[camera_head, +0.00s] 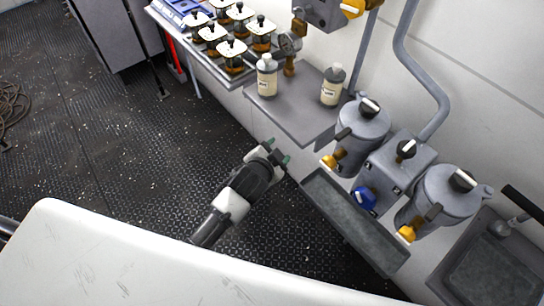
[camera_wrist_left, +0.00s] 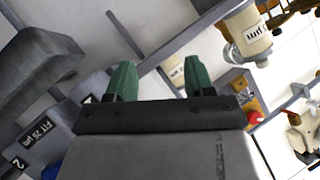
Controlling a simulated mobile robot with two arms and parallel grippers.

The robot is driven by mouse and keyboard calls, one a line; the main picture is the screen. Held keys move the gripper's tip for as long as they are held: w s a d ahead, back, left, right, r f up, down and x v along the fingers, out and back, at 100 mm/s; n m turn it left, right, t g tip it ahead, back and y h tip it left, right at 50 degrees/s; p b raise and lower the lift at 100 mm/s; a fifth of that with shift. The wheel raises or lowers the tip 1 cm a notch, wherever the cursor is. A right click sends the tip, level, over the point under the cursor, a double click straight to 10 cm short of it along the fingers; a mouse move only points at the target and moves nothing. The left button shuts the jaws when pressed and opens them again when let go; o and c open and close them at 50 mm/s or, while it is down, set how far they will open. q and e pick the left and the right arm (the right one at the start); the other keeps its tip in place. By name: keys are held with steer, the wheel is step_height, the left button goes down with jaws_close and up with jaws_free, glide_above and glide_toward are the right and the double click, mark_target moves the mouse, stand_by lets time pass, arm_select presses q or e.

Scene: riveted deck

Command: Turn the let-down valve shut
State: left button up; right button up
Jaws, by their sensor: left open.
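My left gripper (camera_head: 277,153) is open and empty, in front of the tray below the wall-mounted units. Its green fingertips (camera_wrist_left: 160,80) stand apart in the left wrist view. Two grey canisters, the left (camera_head: 364,135) and the right (camera_head: 441,196), carry yellow valve handles, one low at the left (camera_head: 328,161) and one at the right (camera_head: 407,234). Between them a grey box has a blue knob (camera_head: 365,199) and a black knob with a white pointer (camera_head: 406,149). No readable label shows which is the let-down valve. My right gripper is not in view.
A grey drip tray (camera_head: 352,232) runs below the canisters. A grey shelf (camera_head: 300,118) holds two labelled bottles, left (camera_head: 267,77) and right (camera_head: 331,86). Several jars stand on a rack at the back. A sink (camera_head: 490,265) is at right. The deck (camera_head: 130,150) is largely clear.

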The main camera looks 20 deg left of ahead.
arm_select(q)
steer(key=shift+s+a+f+n+g, duration=0.35)
steer(key=shift+s+f, duration=0.2)
steer(key=shift+f, duration=0.2)
